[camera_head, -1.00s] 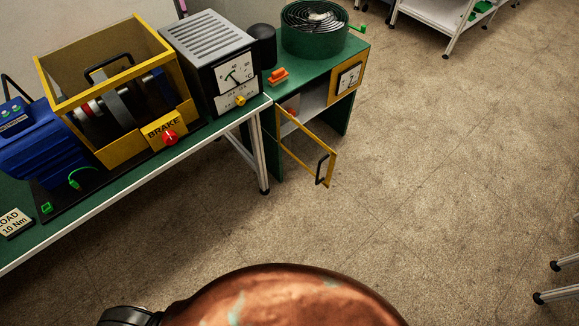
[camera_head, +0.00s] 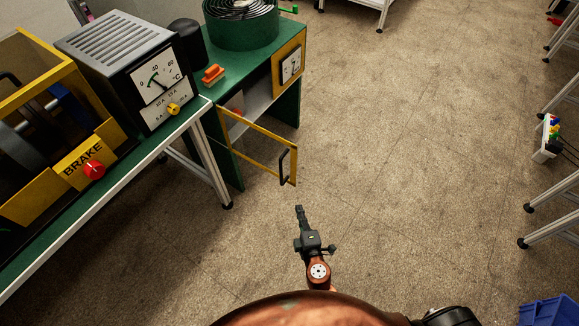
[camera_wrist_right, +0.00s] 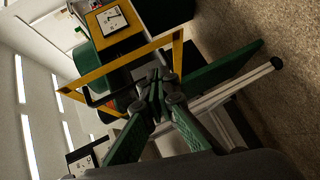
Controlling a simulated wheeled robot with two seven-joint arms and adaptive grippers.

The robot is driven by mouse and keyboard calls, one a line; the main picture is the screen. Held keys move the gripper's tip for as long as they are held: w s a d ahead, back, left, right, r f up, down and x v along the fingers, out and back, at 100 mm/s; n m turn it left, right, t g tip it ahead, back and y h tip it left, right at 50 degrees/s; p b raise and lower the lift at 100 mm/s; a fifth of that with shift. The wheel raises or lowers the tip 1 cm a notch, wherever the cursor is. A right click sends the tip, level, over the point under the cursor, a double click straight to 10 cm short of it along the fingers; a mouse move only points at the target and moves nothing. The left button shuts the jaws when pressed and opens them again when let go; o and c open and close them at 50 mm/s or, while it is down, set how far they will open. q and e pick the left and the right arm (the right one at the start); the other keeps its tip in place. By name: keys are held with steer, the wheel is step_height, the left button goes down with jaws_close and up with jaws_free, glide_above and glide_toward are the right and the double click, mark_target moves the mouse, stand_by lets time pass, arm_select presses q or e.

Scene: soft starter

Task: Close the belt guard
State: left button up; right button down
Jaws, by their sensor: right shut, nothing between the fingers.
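The belt guard (camera_head: 262,134) is a yellow-framed door with a black handle (camera_head: 283,166), standing swung open from the green cabinet (camera_head: 287,101). In the right wrist view the guard's yellow frame (camera_wrist_right: 113,68) lies beyond the fingers, and its black handle (camera_wrist_right: 97,101) shows to their left. My right gripper (camera_head: 299,209) is shut and empty, below the handle in the head view and apart from it. The right wrist view shows its fingers (camera_wrist_right: 158,84) together, covering part of the guard. My left gripper is not in view.
A green-topped bench (camera_head: 60,232) stands left of the cabinet, with a grey metered box (camera_head: 128,62) and a yellow brake housing (camera_head: 75,172). A green coil drum (camera_head: 240,24) sits on the cabinet. The floor (camera_head: 410,170) to the right is open, with white table legs at the far right.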

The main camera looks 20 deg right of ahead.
step_height(320, 180, up, 10)
steer(key=w+a+n+t+b, duration=0.1)
steer(key=a+n+t, duration=0.1)
steer(key=a+t, duration=0.1)
glide_toward(290, 157)
steer(key=w, duration=0.5)
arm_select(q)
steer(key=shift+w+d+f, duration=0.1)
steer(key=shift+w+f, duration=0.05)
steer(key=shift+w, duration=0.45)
arm_select(e)
steer(key=shift+w+d+r, duration=0.2)
steer(key=shift+w+d, duration=0.05)
steer(key=shift+w, duration=0.15)
